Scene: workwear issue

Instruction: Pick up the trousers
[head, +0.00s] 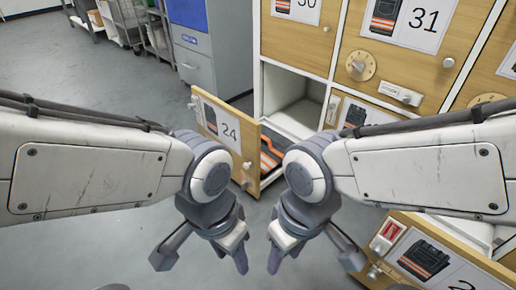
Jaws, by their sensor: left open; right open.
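A folded dark garment with orange and pale bands, which I take for the trousers (270,152), lies on the floor of an open locker compartment (297,118). The open door numbered 24 (226,130) hides its left side, and my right arm hides part of its right side. My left gripper (203,257) is open and empty, in front of and below the door. My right gripper (312,258) is open and empty beside it, in front of the locker. Both are apart from the garment.
Closed wooden locker doors, one numbered 31 (410,20), rise above and right of the open compartment. Another door (435,255) stands open at lower right, near my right gripper. A grey-blue cabinet (195,60) and wire carts stand at the back left. The grey floor at left is clear.

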